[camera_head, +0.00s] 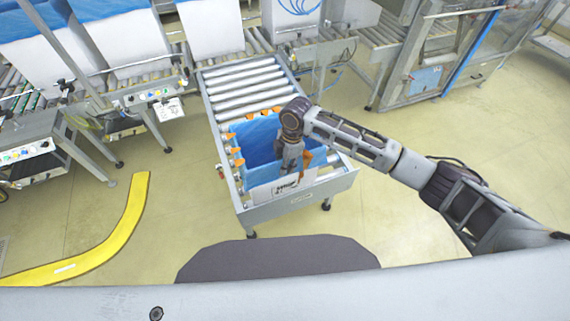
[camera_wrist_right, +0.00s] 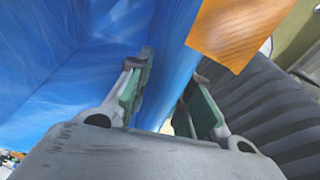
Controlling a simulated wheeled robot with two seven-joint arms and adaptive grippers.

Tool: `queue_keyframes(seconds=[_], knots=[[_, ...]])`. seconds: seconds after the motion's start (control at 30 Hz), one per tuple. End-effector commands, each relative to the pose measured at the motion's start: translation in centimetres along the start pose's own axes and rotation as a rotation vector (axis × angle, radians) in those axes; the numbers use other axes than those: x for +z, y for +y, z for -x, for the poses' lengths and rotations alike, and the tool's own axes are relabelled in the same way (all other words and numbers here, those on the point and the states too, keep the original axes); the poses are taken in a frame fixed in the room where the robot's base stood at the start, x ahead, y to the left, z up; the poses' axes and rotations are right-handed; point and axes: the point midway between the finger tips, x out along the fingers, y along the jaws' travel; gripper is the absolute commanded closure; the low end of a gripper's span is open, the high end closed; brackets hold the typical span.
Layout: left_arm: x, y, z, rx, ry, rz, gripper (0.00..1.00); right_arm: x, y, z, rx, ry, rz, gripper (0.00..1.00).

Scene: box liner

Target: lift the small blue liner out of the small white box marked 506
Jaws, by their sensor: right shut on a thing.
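The small white box (camera_head: 262,193) stands on the near end of the roller conveyor. Black print shows on its near wall, too small to read. The blue liner (camera_head: 254,141) is inside it, its sheet showing along the left, far and right sides, with orange pieces around its edges. My right gripper (camera_head: 288,164) reaches down over the near right part of the box and is shut on the blue liner. In the right wrist view, a fold of liner (camera_wrist_right: 172,62) lies between the two green-padded fingers (camera_wrist_right: 168,100). The liner's lower part is hidden. My left gripper is not in view.
The conveyor's bare rollers (camera_head: 245,88) run away behind the box. Other conveyors with large white boxes and blue liners (camera_head: 22,58) stand at the far left. A caged machine (camera_head: 440,60) stands at the far right.

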Motion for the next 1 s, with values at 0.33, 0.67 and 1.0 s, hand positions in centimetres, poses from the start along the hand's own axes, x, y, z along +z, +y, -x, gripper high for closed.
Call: queue_keyframes(seconds=[0.33, 0.67, 1.0], knots=[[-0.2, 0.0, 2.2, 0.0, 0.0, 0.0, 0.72, -0.3, 0.0, 2.2, 0.001, 0.0, 0.0, 1.0], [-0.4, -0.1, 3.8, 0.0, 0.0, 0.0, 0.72, -0.6, 0.0, 4.1, 0.001, 0.0, 0.0, 1.0], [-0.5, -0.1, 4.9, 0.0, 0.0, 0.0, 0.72, -0.9, 0.1, 6.0, 0.002, 0.001, 0.0, 1.0]])
